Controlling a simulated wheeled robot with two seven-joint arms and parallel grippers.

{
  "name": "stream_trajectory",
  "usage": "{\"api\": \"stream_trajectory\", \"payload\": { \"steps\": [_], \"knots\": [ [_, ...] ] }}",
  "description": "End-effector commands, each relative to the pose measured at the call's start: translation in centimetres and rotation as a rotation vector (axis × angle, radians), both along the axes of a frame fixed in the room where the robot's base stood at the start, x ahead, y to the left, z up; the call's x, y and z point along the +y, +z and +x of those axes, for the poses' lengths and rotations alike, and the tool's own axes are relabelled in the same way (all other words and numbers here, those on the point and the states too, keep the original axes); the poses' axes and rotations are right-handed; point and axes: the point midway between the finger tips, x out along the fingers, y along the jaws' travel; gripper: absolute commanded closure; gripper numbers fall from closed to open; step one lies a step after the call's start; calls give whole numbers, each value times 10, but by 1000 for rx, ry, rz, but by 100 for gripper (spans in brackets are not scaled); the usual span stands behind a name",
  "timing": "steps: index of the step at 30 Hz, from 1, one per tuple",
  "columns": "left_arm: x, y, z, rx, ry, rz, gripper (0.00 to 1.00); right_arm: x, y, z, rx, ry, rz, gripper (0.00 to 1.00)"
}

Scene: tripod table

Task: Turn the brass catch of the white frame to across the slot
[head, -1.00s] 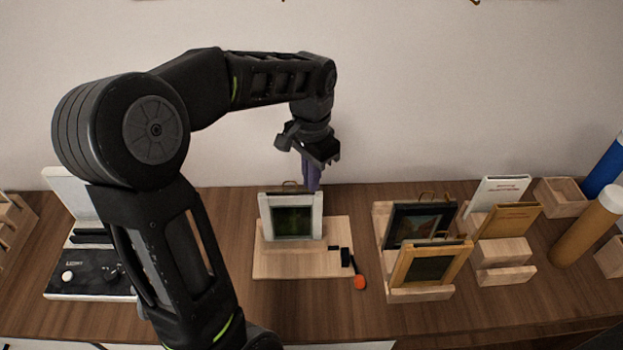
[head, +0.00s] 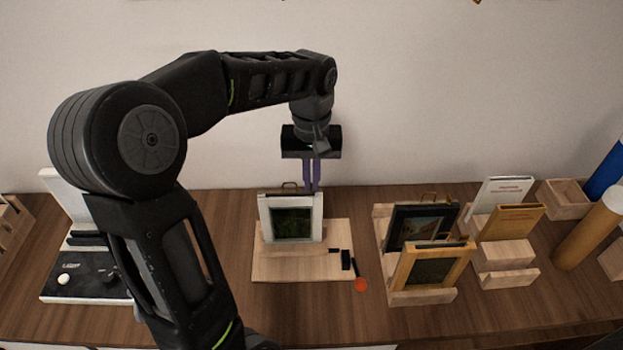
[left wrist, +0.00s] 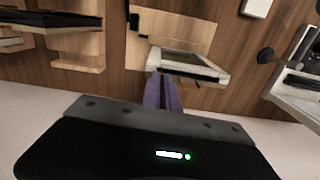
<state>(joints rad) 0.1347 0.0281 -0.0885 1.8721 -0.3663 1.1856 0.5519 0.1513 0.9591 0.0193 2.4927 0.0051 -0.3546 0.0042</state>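The white frame (head: 263,222) stands upright on a light wooden board (head: 300,268), its dark green picture facing the head camera. A brass piece (head: 289,185) shows as a thin loop at its top edge. I cannot tell whether this is the catch. My left gripper (head: 312,188) points down at the frame's top right corner, its purple fingers close together with a narrow gap. Their tips end at or behind the top edge; contact is unclear. The left wrist view shows the purple fingers (left wrist: 162,92) beside the white frame (left wrist: 185,64), near a small brass piece (left wrist: 186,83). My right gripper is out of view.
A wooden rack to the right holds a black frame (head: 400,225) and a golden frame (head: 405,272). An orange-ended tool (head: 360,284) lies by the board's right front corner. A black device (head: 85,277) stands left, partly behind my arm. The wall is behind.

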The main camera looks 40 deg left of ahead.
Motion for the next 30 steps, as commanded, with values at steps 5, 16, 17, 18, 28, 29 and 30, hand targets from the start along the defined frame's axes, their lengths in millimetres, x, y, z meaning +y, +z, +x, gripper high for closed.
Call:
{"api": "stream_trajectory", "payload": {
  "steps": [5, 16, 17, 18, 28, 29, 30],
  "knots": [
    [0, 0, 0, -1, 53, 0, 100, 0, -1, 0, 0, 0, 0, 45],
    [0, 0, 0, -1, 71, 0, 100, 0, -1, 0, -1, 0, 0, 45],
    [0, 0, 0, -1, 71, 0, 100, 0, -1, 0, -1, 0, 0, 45],
    [0, 0, 0, -1, 71, 0, 100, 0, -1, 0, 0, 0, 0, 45],
    [0, 0, 0, -1, 70, 1, 74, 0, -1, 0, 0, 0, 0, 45],
    [0, 0, 0, -1, 70, 1, 74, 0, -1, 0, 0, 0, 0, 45],
    [0, 0, 0, -1, 70, 1, 74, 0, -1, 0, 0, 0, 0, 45]
  ]
}}
